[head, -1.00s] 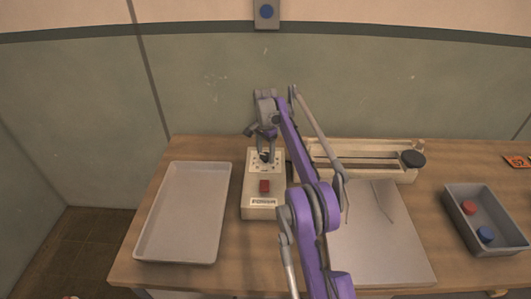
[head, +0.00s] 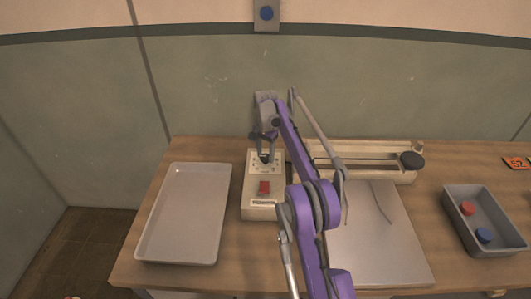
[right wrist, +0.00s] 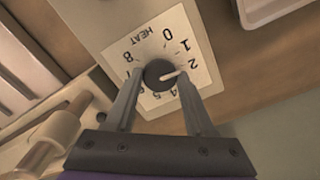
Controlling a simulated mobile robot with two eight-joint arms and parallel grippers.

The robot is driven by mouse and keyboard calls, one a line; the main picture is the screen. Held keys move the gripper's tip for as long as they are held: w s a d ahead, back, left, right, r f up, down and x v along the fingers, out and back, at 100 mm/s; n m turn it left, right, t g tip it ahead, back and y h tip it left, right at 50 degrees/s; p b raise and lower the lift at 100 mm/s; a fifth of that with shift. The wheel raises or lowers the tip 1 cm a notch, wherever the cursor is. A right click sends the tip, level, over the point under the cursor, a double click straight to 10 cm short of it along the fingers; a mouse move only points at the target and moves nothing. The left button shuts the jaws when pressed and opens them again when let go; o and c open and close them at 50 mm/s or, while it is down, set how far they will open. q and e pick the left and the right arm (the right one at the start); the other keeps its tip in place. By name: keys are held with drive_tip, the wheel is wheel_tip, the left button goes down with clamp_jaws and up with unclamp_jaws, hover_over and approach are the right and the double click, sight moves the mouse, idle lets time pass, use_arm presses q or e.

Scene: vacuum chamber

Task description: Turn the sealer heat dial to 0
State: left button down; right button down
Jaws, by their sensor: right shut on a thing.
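The heat dial (right wrist: 158,74) is a dark round knob with a white pointer on a white scale plate (right wrist: 150,42) marked HEAT. The pointer aims close to the 2; the 0 is further round the scale, beyond the 1. My right gripper (right wrist: 160,82) is shut on the dial, one finger on each side. In the head view, my right gripper (head: 265,158) reaches down onto the top of the cream control box (head: 259,211), hiding most of the dial. My left gripper is not in view.
The control box has a red switch (head: 264,188). A pale tray (head: 184,215) lies to its left. The sealer bar (head: 375,152) with a dark round knob (head: 412,160) is behind right. A grey bin (head: 490,245) holds red and blue items at the far right.

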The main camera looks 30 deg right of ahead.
sight(265, 156)
drive_tip(key=n+p, duration=0.1)
drive_tip(key=n, duration=0.4)
drive_tip(key=shift+n, duration=0.3)
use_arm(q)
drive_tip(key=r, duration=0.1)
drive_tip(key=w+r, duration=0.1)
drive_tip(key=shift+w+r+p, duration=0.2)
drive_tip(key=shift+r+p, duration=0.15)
use_arm(e)
drive_tip(key=n, duration=0.5)
drive_tip(key=shift+n, duration=0.4)
drive_tip(key=shift+c, duration=1.3)
unclamp_jaws()
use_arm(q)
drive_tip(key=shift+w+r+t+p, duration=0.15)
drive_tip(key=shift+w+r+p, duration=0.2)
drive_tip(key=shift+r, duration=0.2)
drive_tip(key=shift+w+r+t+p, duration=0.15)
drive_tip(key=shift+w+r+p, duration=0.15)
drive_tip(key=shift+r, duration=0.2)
use_arm(e)
wheel_tip(265, 156, up, 11)
drive_tip(key=shift+f, duration=0.1)
